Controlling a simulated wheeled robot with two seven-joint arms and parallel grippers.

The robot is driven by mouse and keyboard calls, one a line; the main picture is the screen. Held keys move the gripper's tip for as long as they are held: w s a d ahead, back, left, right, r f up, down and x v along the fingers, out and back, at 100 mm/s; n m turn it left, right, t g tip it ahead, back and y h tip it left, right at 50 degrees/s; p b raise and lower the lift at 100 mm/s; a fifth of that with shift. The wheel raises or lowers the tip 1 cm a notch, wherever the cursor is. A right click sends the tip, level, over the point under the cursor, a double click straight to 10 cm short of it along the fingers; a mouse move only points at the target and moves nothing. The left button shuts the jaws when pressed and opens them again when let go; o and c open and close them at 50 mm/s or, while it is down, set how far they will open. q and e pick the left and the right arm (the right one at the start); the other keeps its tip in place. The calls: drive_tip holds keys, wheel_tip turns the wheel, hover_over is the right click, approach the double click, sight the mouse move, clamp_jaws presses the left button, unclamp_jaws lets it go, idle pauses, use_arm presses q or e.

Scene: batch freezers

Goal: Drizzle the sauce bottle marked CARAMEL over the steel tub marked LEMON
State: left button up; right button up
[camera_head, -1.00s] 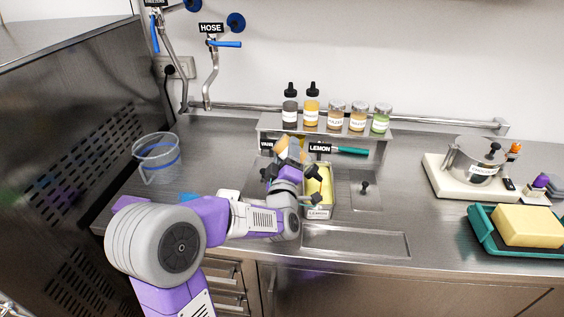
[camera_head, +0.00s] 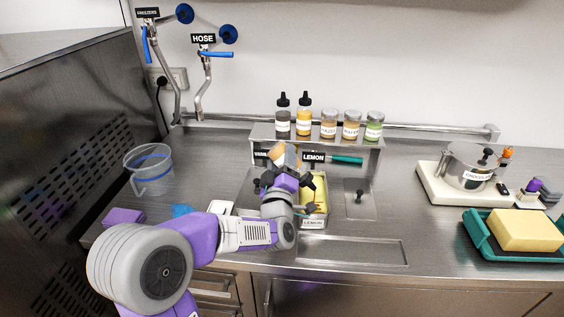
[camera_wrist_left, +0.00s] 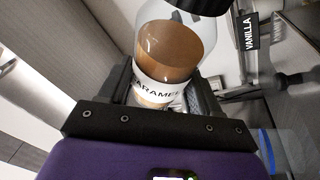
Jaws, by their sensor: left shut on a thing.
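My left gripper (camera_head: 290,180) is shut on the CARAMEL sauce bottle (camera_head: 285,155), which has tan sauce, a white label and a black cap. The left wrist view shows the bottle (camera_wrist_left: 170,50) between the fingers, its label readable and its cap at the top edge. In the head view the bottle is tilted, just behind and left of the steel tub marked LEMON (camera_head: 313,223). The tub holds yellow contents, and my gripper and wrist hide its left part. I see no sauce stream. My right gripper is not in view.
A steel shelf (camera_head: 262,132) behind holds two black-capped bottles (camera_head: 304,120) and several jars (camera_head: 351,130). A clear bucket (camera_head: 149,170) stands left. A pot (camera_head: 468,170) on a white base and a teal tray (camera_head: 480,238) with a yellow block stand right. A VANILLA sign (camera_wrist_left: 250,30) is near the bottle.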

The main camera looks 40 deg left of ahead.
use_arm(q)
drive_tip(key=shift+w, duration=0.1)
idle(0.4)
drive_tip(key=shift+w+a+b, duration=0.35)
drive_tip(key=shift+w+a, duration=0.25)
drive_tip(key=shift+w, duration=0.2)
drive_tip(key=shift+w+a+b, duration=0.3)
drive_tip(key=shift+w+a, duration=0.3)
drive_tip(key=shift+w, duration=0.2)
drive_tip(key=shift+w+a, duration=0.1)
drive_tip(key=shift+w, duration=0.05)
drive_tip(key=shift+w+a+b, duration=0.25)
drive_tip(key=shift+w+a, duration=0.35)
drive_tip(key=shift+w, duration=0.2)
drive_tip(key=shift+w+a+b, duration=0.25)
drive_tip(key=shift+w+a, duration=0.3)
drive_tip(key=shift+w, duration=0.25)
drive_tip(key=shift+w+a, duration=0.65)
drive_tip(key=shift+w, duration=0.2)
drive_tip(key=shift+w+a, duration=0.6)
drive_tip(key=shift+w, duration=0.25)
